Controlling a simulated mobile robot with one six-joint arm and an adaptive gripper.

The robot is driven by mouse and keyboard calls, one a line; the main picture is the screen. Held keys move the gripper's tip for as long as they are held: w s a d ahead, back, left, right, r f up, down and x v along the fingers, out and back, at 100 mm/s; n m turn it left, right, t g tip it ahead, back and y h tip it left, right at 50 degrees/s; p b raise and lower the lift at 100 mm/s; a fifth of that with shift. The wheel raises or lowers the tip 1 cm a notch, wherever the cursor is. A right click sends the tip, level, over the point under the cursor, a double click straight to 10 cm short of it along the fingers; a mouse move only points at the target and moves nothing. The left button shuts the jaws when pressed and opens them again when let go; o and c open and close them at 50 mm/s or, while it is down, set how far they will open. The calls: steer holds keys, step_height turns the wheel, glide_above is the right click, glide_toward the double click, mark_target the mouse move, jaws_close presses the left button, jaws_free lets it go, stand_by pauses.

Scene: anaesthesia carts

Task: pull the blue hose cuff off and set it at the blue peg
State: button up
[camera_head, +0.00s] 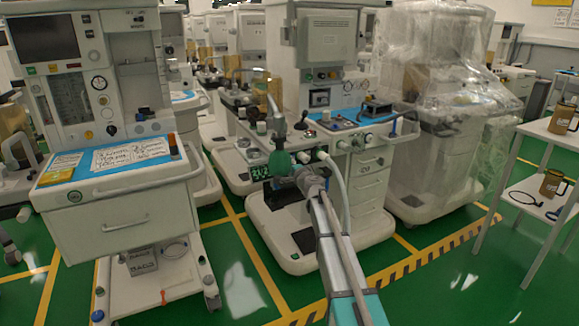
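My arm reaches up from the bottom of the view to the front of the middle anaesthesia cart (363,186). My gripper (291,166) is at the cart's left front, beside a green part (279,163) and a white curved hose (338,175). Its fingers are small and partly hidden by my arm, so I cannot tell whether they are open or hold anything. A small blue upright piece (393,127) at the right edge of the cart's top may be the blue peg. I cannot make out a blue hose cuff.
Another cart (118,220) with a blue top stands at the left. A plastic-covered cart (440,110) is at the right. A white table (530,130) holding brown canisters (562,119) is at the far right. Green floor (232,275) is clear between the left and middle carts.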

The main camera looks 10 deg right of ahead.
stand_by(0.8)
jaws_close()
steer(key=shift+s+d, duration=0.1)
steer(key=shift+s, duration=0.05)
stand_by(0.3)
steer(key=shift+s+d, duration=0.15)
steer(key=shift+s, duration=0.35)
steer(key=shift+v, duration=1.25)
steer(key=shift+s+d, duration=0.1)
steer(key=shift+s, duration=0.2)
steer(key=shift+s+d, duration=0.1)
steer(key=shift+s, duration=0.25)
steer(key=shift+s+d, duration=0.1)
steer(key=shift+s, duration=0.2)
